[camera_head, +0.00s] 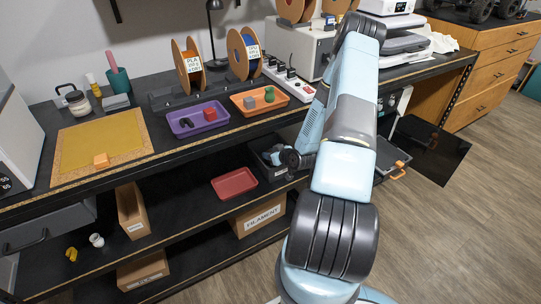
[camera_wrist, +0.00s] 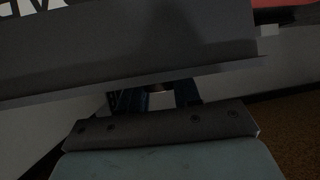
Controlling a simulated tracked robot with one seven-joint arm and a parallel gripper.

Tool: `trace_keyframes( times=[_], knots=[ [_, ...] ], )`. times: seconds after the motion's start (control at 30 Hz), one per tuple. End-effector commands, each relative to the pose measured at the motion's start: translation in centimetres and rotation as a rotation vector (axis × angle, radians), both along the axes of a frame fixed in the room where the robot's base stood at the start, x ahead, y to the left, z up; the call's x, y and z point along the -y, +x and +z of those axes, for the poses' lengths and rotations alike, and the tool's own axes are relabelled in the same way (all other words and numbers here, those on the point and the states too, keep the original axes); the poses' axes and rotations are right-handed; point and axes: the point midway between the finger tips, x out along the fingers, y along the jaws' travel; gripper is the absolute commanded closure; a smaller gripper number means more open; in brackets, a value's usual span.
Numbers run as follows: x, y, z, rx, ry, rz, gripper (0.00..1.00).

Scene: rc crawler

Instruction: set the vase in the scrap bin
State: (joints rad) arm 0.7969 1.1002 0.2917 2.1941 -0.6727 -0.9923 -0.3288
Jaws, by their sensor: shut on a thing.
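The scrap bin appears to be the dark open bin (camera_head: 268,172) on the middle shelf, with some grey pieces showing in it. My gripper (camera_head: 283,157) is at this bin, over its right side, and its fingertips are hard to make out. In the wrist view, the two dark fingers of my gripper (camera_wrist: 158,94) are partly covered by a broad dark grey wall, perhaps the bin's. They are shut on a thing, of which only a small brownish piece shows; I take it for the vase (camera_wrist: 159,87). Its shape and its contact with the bin are hidden.
A red tray (camera_head: 234,184) lies left of the bin. The worktop edge (camera_head: 215,140) runs just above. A purple tray (camera_head: 197,120) and an orange tray (camera_head: 258,103) stand on the worktop. A filament box (camera_head: 262,217) is on the shelf below.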

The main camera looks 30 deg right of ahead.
Motion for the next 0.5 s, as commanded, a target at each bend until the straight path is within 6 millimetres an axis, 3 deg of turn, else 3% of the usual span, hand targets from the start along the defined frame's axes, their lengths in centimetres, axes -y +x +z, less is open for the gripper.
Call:
trace_keyframes(
  times=[0.5],
  knots=[
    [0.04,-0.01,-0.87,0.001,0.000,0.000,1.00]
  ],
)
